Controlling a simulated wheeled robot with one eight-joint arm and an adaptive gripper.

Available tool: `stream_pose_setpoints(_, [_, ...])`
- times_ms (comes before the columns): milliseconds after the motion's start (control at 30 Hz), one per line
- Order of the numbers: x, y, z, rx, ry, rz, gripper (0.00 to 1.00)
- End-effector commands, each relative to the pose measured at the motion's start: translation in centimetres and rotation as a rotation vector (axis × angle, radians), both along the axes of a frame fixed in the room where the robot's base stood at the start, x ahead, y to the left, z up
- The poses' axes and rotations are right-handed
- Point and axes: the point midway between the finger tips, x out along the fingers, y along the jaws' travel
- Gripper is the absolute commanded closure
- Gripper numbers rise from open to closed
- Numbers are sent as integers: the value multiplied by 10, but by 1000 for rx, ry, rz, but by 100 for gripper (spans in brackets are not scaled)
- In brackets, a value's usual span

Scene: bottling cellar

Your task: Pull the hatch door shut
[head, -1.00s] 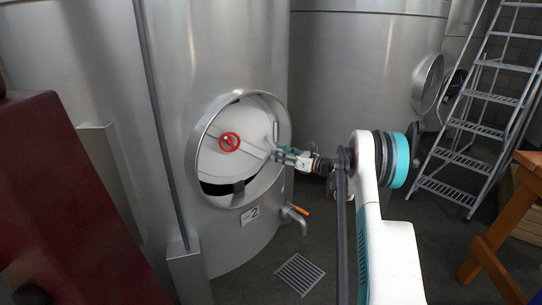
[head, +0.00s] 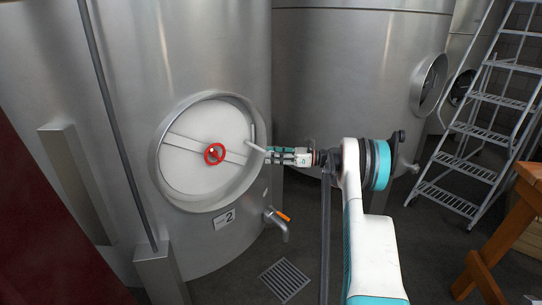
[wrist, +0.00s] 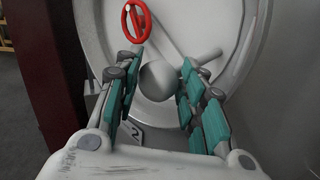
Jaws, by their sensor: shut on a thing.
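The round, pale hatch door (head: 190,178) sits inside the steel ring (head: 157,160) on the front of the tank, with no dark gap visible around it in the head view. A flat bar crosses the door, and a red handwheel (head: 214,153) sits at its middle; the wheel also shows in the wrist view (wrist: 126,20). My gripper (head: 268,153) is at the door's right edge, shut on the grey door handle (head: 255,147). In the wrist view the handle's rounded grey end (wrist: 159,80) lies between the teal-padded fingers. The fingers' exact contact is partly hidden.
A tap with an orange lever (head: 276,222) juts out below the hatch, above a floor grate (head: 285,279). A metal step ladder (head: 478,129) and a wooden bench (head: 505,240) stand at the right. A dark red object (head: 40,235) fills the lower left.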

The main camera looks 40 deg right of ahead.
Motion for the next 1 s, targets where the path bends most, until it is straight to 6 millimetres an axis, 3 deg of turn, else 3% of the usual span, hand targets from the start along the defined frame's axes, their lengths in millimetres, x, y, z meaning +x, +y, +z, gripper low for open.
stream_pose_setpoints(267, [-2, 3, -5, -6, 7, 11, 100])
stream_pose_setpoints(300, [-2, 3, -5, -6, 7, 11, 61])
stream_pose_setpoints(367, [-2, 3, -5, -6, 7, 11, 48])
stream_pose_setpoints(800, [-1, 0, -5, -5, 7, 4, 48])
stream_pose_setpoints(1000, [-18, -17, -4, -5, 6, 0, 48])
